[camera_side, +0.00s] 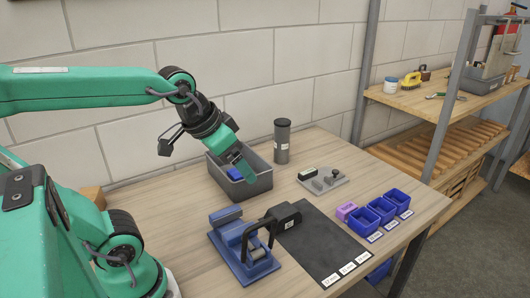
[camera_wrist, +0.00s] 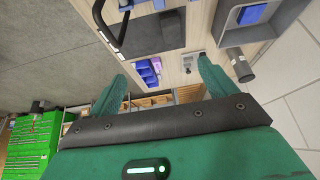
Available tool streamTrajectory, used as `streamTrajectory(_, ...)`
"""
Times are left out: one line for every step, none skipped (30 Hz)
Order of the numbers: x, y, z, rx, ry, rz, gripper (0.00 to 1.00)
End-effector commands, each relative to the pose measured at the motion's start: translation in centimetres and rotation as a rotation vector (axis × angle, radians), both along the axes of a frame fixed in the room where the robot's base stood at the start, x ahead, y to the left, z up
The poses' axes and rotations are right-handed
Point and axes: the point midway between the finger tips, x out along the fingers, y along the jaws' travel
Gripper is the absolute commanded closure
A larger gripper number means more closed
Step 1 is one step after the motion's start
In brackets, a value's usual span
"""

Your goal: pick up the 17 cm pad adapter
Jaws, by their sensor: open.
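I cannot tell which piece is the 17 cm pad adapter. Small dark grey parts (camera_side: 317,184) and a dark green block (camera_side: 308,170) sit on a light grey plate (camera_side: 340,183) right of the grey bin; the plate shows small in the wrist view (camera_wrist: 188,62). A purple piece (camera_side: 346,211) lies at the leftmost of several small blue bins (camera_side: 364,222). My gripper (camera_side: 243,170) is over the grey bin (camera_side: 256,189) in the side view, pointing down and right. Its two green fingers stand apart and empty in the wrist view (camera_wrist: 160,72).
A blue object (camera_side: 234,174) is in the grey bin. A dark cylinder (camera_side: 282,142) stands behind it. A blue fixture with a black handle (camera_side: 262,240) stands in front, next to a dark mat (camera_side: 325,245) with white labels. Shelves (camera_side: 440,95) stand at right.

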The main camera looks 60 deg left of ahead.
Motion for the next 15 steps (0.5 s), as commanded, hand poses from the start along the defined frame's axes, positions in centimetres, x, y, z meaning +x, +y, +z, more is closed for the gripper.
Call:
streamTrajectory(1.0,0.4,0.4,0.002,0.001,0.008,0.16)
streamTrajectory(1.6,0.6,0.6,0.005,0.0,0.012,0.16)
streamTrajectory(2.5,1.0,1.0,0.008,-0.001,0.017,0.16)
streamTrajectory(3.1,1.2,1.3,0.01,-0.002,0.021,0.16)
streamTrajectory(3.8,1.5,1.5,0.012,-0.003,0.026,0.16)
streamTrajectory(4.7,1.9,1.8,0.015,-0.005,0.032,0.16)
streamTrajectory(5.4,2.2,2.0,0.017,-0.007,0.036,0.16)
streamTrajectory(6.1,2.6,2.2,0.019,-0.008,0.041,0.16)
streamTrajectory(7.0,3.0,2.4,0.022,-0.01,0.046,0.16)
streamTrajectory(7.7,3.4,2.6,0.024,-0.011,0.05,0.16)
streamTrajectory(8.4,3.7,2.7,0.026,-0.011,0.054,0.16)
streamTrajectory(9.3,4.3,2.8,0.029,-0.013,0.06,0.16)
streamTrajectory(10.1,4.6,3.0,0.031,-0.015,0.064,0.16)
streamTrajectory(10.8,5.0,3.0,0.033,-0.016,0.069,0.16)
streamTrajectory(11.7,5.6,3.1,0.037,-0.017,0.075,0.16)
